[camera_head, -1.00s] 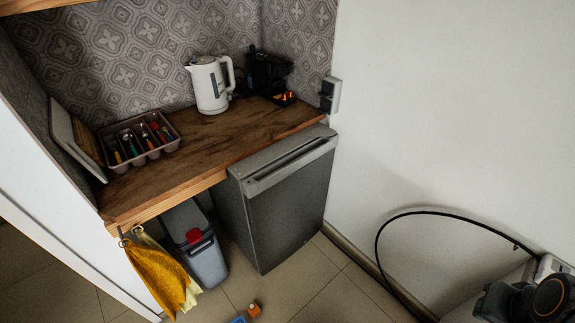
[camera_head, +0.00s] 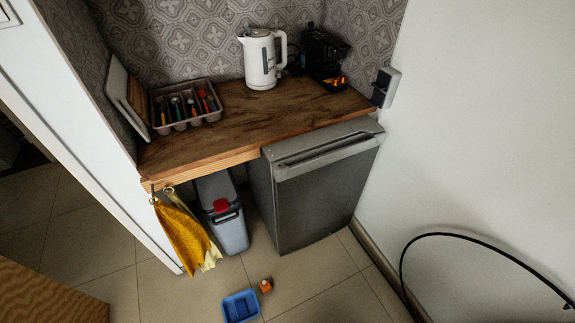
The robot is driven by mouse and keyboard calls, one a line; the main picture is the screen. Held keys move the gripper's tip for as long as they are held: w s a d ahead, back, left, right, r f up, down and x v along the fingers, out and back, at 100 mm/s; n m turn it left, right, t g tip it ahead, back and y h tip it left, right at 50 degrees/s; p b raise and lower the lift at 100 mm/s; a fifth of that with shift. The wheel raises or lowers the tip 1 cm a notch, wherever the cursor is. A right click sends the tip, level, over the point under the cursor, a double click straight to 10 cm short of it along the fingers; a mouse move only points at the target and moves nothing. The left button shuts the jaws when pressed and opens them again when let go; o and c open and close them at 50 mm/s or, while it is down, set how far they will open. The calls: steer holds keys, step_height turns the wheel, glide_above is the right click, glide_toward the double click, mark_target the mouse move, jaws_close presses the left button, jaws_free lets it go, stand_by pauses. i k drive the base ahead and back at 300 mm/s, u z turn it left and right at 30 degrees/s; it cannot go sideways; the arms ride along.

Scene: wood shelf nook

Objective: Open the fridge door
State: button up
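The fridge (camera_head: 320,198) is a small dark grey unit under the right end of the wooden counter. Its door is shut and faces the open floor. A lighter grey strip with a recessed grip, the handle (camera_head: 322,155), runs along the top of the door. My gripper is not in this view.
The wooden counter (camera_head: 225,137) holds a cutlery tray (camera_head: 187,118), a white kettle (camera_head: 259,60) and a black machine (camera_head: 322,58). A bin (camera_head: 226,226) and yellow cloths (camera_head: 185,236) are left of the fridge. A blue tray (camera_head: 240,306) and an orange item (camera_head: 266,286) lie on the floor. A white wall (camera_head: 485,130) stands right.

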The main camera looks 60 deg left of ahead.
mark_target(317, 192)
steer(key=u, duration=0.75)
steer(key=i, duration=0.45)
steer(key=u, duration=2.35)
steer(key=i, duration=0.5)
steer(key=z, duration=0.1)
